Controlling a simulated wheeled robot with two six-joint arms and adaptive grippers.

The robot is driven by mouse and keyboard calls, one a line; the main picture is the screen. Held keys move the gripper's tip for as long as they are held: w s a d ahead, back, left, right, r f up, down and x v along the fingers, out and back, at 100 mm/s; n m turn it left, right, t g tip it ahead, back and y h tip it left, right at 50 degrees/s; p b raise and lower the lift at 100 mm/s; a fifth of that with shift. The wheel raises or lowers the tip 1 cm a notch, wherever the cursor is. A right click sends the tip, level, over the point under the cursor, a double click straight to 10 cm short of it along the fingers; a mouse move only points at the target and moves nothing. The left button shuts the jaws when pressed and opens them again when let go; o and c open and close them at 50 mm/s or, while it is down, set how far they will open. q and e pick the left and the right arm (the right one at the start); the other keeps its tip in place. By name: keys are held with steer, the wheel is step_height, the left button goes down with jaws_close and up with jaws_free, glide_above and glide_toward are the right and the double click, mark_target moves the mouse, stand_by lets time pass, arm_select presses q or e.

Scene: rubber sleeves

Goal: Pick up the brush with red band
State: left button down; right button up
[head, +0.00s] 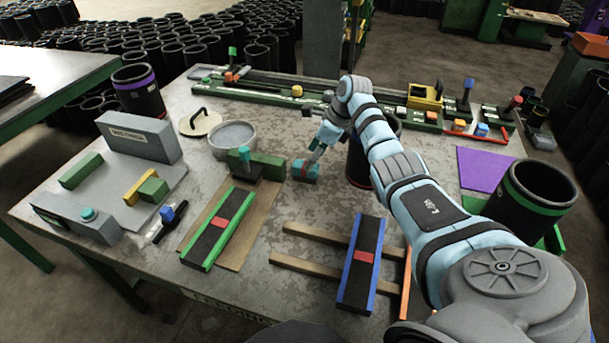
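A small teal block-like thing with a red patch (305,172) sits on the table near its middle; it may be the brush with the red band, but it is too small to be sure. My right arm reaches in from the right, and its gripper (314,155) points down at this thing from just above. The fingers are small and blurred, so I cannot tell whether they are open or closed on it. My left gripper is not in view.
A pot (233,138) and a green block (268,165) stand to the left. Two strips with red middles, one green-edged (219,222) and one blue-edged (363,257), lie in front. A green-banded sleeve (531,198) stands right.

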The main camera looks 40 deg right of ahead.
steer(key=b+x, duration=0.1)
steer(key=x, duration=0.2)
steer(key=b+x, duration=0.1)
steer(key=x, duration=0.2)
steer(key=shift+w+d+r+b, duration=0.1)
steer(key=shift+w+b, duration=0.15)
steer(key=shift+b, duration=0.1)
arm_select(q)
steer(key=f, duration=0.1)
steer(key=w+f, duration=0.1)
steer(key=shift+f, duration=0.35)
arm_select(e)
steer(key=shift+r, duration=0.15)
steer(key=c, duration=1.3)
